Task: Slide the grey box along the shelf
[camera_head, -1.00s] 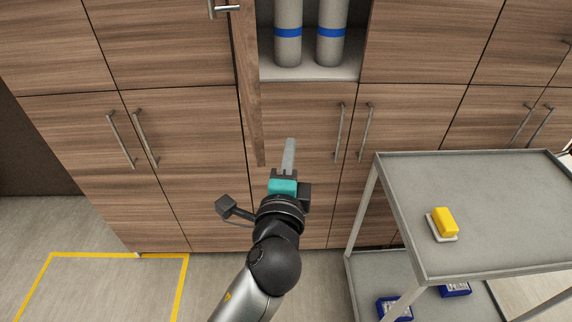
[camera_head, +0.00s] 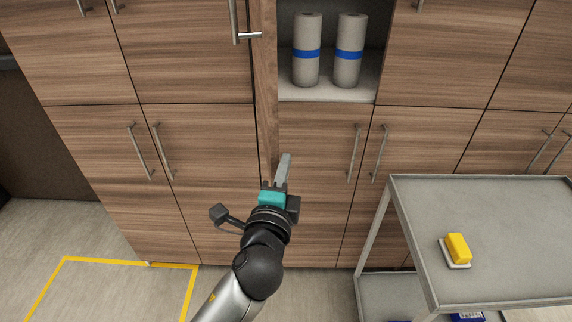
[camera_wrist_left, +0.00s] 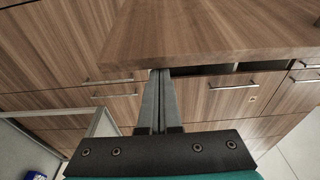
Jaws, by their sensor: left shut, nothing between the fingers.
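No grey box shows in either view. The shelf (camera_head: 327,93) is the pale floor of an open cabinet bay at the top of the head view. Two grey cylinders with blue bands, a left one (camera_head: 307,72) and a right one (camera_head: 348,70), stand upright on it. My left gripper (camera_head: 286,157) is shut and empty, below the shelf and in front of the cabinet fronts. Its closed fingers also show in the left wrist view (camera_wrist_left: 160,75), just under a wooden panel. My right gripper is not in view.
An open cabinet door (camera_head: 266,80) juts out edge-on at the left of the bay, close to my left gripper. A grey trolley (camera_head: 500,230) stands at the right with a yellow block (camera_head: 458,248) on top. Yellow floor tape (camera_head: 130,262) marks the lower left.

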